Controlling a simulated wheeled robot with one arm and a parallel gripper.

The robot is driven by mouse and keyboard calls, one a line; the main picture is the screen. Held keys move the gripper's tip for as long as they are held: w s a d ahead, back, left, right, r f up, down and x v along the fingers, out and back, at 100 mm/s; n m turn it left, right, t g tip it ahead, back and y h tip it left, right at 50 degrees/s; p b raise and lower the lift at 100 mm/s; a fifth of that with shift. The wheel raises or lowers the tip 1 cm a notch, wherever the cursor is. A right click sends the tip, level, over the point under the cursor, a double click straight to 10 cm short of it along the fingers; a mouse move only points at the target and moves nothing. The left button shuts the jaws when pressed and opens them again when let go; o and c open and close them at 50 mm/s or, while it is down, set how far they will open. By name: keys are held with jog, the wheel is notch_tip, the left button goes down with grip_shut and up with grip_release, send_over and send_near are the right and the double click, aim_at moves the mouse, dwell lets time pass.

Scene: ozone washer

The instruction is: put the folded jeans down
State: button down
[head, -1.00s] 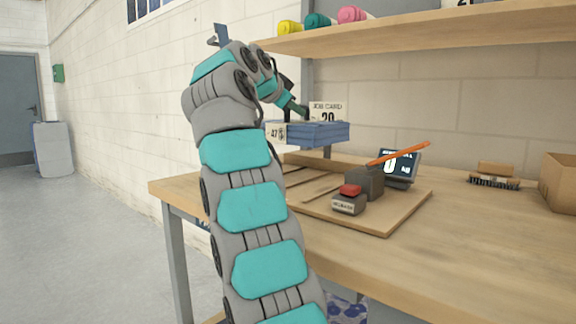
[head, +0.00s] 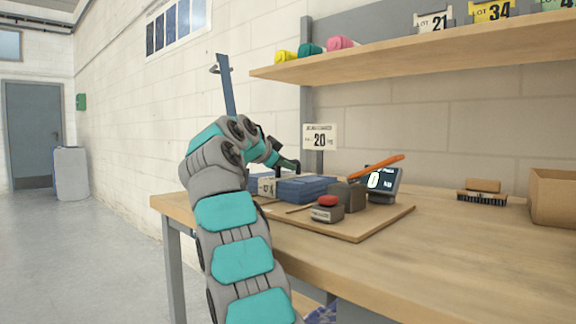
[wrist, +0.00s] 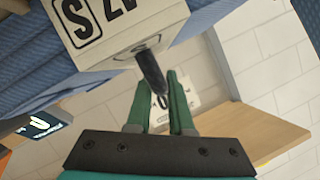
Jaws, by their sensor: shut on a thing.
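The folded jeans (head: 305,189) are a flat blue bundle with a white numbered tag block (head: 267,187) on the left part. They are low over the back left of the wooden board (head: 375,221); I cannot tell whether they touch it. My gripper (head: 292,164) is just above them. In the wrist view, the green fingers of my gripper (wrist: 160,90) are shut around a dark tab (wrist: 151,70) that joins the white tag block (wrist: 115,28). Blue denim (wrist: 35,72) shows beside the block there. The underside of the jeans is hidden.
A shelf (head: 420,58) overhangs the bench. The bench front right (head: 470,245) is clear.

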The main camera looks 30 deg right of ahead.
jog(key=shift+f, duration=0.15)
jog(key=c, duration=0.8)
grip_release()
